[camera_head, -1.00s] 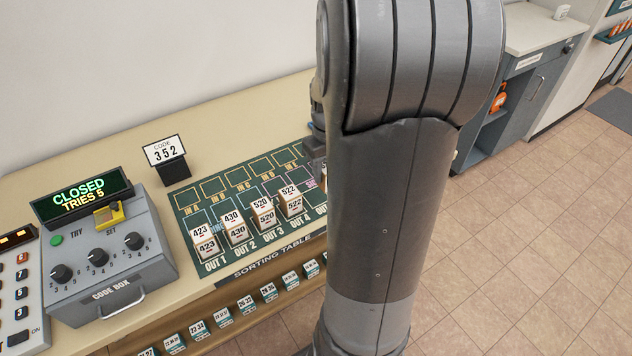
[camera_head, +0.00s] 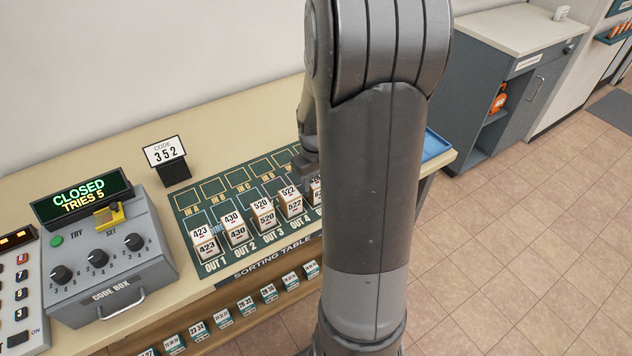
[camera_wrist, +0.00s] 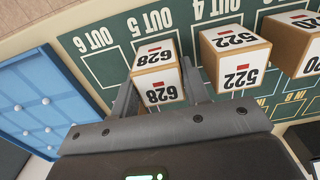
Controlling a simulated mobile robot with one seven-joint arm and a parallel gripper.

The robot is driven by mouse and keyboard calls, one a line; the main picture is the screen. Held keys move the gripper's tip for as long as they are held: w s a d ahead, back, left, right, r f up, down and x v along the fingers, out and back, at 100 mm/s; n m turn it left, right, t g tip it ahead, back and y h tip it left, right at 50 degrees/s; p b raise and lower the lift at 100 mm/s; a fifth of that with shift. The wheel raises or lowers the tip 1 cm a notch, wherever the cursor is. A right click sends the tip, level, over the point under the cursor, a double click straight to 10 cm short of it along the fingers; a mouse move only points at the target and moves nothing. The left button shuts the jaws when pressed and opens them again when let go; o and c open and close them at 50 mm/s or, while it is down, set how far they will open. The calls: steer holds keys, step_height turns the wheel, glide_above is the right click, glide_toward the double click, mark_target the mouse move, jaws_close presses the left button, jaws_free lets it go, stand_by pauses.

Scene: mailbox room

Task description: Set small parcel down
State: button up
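A small white-and-tan parcel marked 628 (camera_wrist: 158,85) is between the two fingers of my gripper (camera_wrist: 158,78) in the wrist view. The fingers lie along its two sides and appear to touch it. It is at the OUT 5 space of the green sorting mat (camera_wrist: 105,65); whether its base rests on the mat is hard to tell. In the head view my arm hides most of my gripper (camera_head: 306,165), and only a sliver of the parcel (camera_head: 316,190) shows, right of parcel 522 (camera_head: 290,203).
Parcels 423 (camera_head: 208,245), 430 (camera_head: 235,232) and 520 (camera_head: 264,218) stand in a row left of 522. A blue tray (camera_wrist: 45,100) lies beyond OUT 6. A code box (camera_head: 110,260) and a code 352 sign (camera_head: 166,152) stand at left. The IN spaces visible are empty.

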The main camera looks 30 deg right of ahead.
steer(key=o, duration=0.4)
steer(key=shift+r, duration=0.1)
step_height(320, 180, up, 11)
steer(key=s+a+r+t, duration=0.2)
steer(key=s+a+r, duration=0.3)
steer(key=s+a, duration=0.2)
steer(key=s+a+r+t, duration=0.3)
steer(key=s+a+r, duration=0.2)
steer(key=a, duration=0.5)
steer(key=shift+s+t, duration=0.3)
steer(key=shift+s, duration=0.95)
steer(key=shift+a, duration=0.1)
